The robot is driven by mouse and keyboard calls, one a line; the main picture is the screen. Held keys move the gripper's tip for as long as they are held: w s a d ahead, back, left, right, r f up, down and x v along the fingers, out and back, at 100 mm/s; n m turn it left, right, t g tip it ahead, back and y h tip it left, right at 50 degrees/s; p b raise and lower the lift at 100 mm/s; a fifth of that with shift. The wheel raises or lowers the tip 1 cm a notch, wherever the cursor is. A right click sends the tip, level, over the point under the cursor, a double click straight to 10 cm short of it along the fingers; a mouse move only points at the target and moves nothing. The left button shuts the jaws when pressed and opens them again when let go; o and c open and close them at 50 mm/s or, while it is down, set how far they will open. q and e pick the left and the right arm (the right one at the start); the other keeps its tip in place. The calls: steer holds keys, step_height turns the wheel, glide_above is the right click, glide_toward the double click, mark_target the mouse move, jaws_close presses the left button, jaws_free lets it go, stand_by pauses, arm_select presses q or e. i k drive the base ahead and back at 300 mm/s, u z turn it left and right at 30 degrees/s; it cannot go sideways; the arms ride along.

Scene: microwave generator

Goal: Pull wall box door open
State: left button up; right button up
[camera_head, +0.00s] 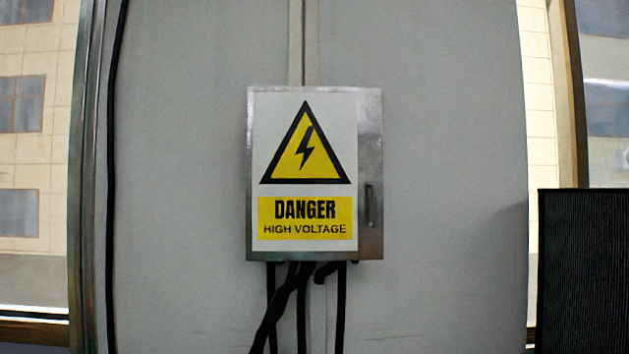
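The wall box (368,130) is a metal cabinet fixed to the grey wall in the middle of the head view. Its door carries a white sign with a yellow warning triangle (305,150) and the words "DANGER HIGH VOLTAGE". The door looks shut. A small dark vertical handle (370,204) sits on the right side of the door. Neither of my grippers shows in the head view.
Several black cables (302,310) hang below the box, and a thin black cable (112,170) runs down the wall at left. A dark ribbed panel (583,270) stands at lower right. Windows lie at both sides. The wall around the box is bare.

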mark_target(314, 155)
steer(key=k, duration=0.65)
steer(key=z, duration=0.8)
steer(key=i, duration=1.45)
steer(key=u, duration=0.3)
